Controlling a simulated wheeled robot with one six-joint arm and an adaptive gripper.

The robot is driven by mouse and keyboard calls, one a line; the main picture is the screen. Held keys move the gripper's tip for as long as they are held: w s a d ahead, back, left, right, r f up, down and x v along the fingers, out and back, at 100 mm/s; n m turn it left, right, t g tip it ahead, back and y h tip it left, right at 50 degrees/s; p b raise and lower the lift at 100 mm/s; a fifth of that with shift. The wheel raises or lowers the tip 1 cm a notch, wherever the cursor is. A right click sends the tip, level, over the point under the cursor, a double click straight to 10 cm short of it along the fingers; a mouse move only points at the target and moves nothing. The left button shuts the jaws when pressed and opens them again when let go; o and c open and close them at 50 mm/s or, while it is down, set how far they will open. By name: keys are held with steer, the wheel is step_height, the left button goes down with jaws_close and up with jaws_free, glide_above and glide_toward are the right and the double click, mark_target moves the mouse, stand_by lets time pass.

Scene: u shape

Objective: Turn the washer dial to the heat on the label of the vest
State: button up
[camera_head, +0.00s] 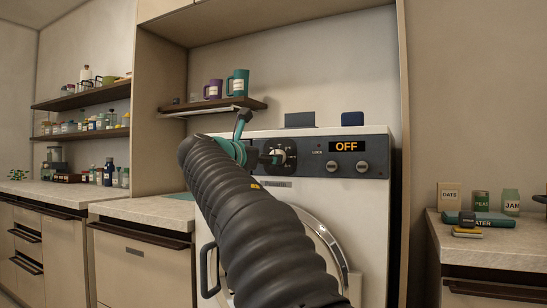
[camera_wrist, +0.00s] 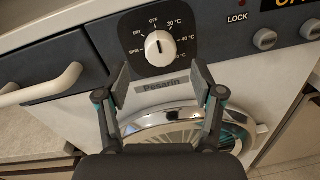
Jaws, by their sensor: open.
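The washer (camera_head: 362,200) is white with a dark control panel. Its dial (camera_wrist: 160,48) is a round white knob on a dark plate marked OFF, 30 °C, 40 °C, DRY and SPIN; a lower right mark is hard to read. The knob's mark points up, near OFF, and the display (camera_head: 346,147) reads OFF. My gripper (camera_wrist: 162,84) is open and empty, its fingertips just below the knob on both sides, apparently not touching it. In the head view my gripper (camera_head: 262,157) partly covers the dial (camera_head: 283,153). I see no vest or label.
Two small knobs (camera_head: 347,167) sit right of the dial. A white handle bar (camera_wrist: 45,90) is left of it in the wrist view. The round door (camera_head: 322,240) is below. A shelf with mugs (camera_head: 238,83) hangs above left. A counter with jars (camera_head: 481,199) stands right.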

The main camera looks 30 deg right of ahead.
steer(key=shift+x, duration=2.7)
steer(key=shift+c, duration=0.2)
steer(key=c, duration=1.1)
